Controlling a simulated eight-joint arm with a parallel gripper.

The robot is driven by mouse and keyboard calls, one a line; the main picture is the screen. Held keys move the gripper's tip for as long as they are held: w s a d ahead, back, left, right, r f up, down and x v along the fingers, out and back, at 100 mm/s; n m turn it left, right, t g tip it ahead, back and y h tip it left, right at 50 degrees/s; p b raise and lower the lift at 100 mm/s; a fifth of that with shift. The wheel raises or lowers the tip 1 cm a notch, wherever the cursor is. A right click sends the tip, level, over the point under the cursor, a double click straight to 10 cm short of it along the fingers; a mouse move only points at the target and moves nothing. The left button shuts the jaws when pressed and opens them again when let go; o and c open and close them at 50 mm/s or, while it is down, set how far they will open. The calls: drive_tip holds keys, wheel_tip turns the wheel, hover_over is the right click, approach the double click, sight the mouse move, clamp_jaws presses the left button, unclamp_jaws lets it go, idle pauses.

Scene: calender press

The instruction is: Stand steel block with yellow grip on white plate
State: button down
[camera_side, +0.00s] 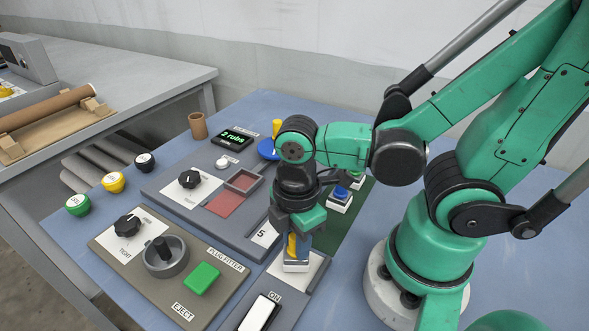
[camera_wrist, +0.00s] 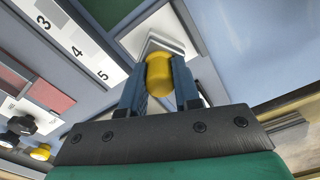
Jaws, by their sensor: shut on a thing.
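The steel block (camera_side: 296,266) with its yellow grip (camera_side: 292,245) is held upright beneath my gripper (camera_side: 297,238). My jaws are shut on the yellow grip, which also shows between the fingers in the wrist view (camera_wrist: 159,75). The white plate (camera_side: 316,268) is directly under the block in the side view, and part of it shows past the grip in the wrist view (camera_wrist: 172,20). The block's foot is at the plate or just above it; I cannot tell whether they touch. The fingers hide part of the grip.
A grey panel with a black dial, round fitting and green button (camera_side: 202,278) lies left of the plate. A white rocker switch (camera_side: 260,312) is in front. A red pad (camera_side: 225,204), a display (camera_side: 233,139) and a blue-topped block (camera_side: 340,196) are behind.

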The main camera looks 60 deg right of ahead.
drive_tip(key=shift+f, duration=0.4)
idle(0.7)
unclamp_jaws()
idle(0.5)
drive_tip(key=shift+r, duration=3.5)
drive_tip(key=w+d+r+m+t, duration=0.2)
drive_tip(key=w+d+m+t, duration=0.3)
drive_tip(key=m, duration=0.8)
drive_tip(key=w+t, duration=0.2)
drive_tip(key=w, duration=0.2)
drive_tip(key=shift+d+r, duration=0.25)
drive_tip(key=shift+r, duration=0.05)
